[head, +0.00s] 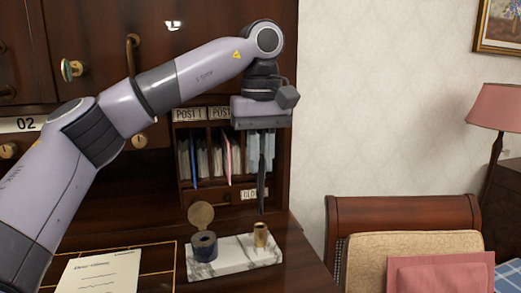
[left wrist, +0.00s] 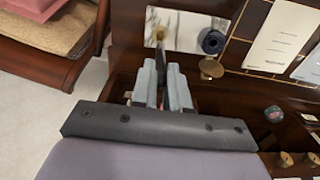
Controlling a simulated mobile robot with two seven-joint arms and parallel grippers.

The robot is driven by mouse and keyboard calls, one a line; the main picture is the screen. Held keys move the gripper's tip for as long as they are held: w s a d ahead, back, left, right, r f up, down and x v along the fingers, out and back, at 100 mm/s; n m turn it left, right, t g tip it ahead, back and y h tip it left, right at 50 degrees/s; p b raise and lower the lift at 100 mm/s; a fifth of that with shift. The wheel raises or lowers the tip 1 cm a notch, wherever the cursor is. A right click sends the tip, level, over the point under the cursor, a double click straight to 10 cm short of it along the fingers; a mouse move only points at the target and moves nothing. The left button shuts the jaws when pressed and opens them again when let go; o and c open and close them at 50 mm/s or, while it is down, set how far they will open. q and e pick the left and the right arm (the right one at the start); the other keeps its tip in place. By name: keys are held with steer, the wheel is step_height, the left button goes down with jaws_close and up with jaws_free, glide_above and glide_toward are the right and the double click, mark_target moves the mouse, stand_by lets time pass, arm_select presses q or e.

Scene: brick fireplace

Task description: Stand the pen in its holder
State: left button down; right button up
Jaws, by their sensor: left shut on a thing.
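My left gripper (head: 262,152) points down and is shut on a dark, slim pen (head: 262,190), which hangs roughly upright below the fingers. The brass pen holder (head: 260,235) is a small cup on a white marble base (head: 234,262). In the head view the pen's lower end appears just above the holder's mouth, with a small gap. In the left wrist view the fingers (left wrist: 162,80) grip the pen (left wrist: 160,58), and its far end lies close to the holder (left wrist: 159,34), partly overlapping it in sight. My right gripper is out of view.
A blue inkwell (head: 204,246) with its round brass lid (head: 201,215) raised stands left of the holder. A letter (head: 98,274) lies on the desk. Letter pigeonholes (head: 207,160) rise close behind the gripper.

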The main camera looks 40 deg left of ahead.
mark_target(260, 194)
arm_select(q)
steer(key=shift+f, duration=0.65)
stand_by(0.5)
steer(key=shift+p, duration=0.9)
stand_by(0.8)
steer(key=shift+f+b, duration=1.45)
steer(key=shift+f, duration=1.15)
steer(key=c, duration=1.1)
jaws_free()
steer(key=shift+o, duration=0.2)
steer(key=shift+r, duration=0.15)
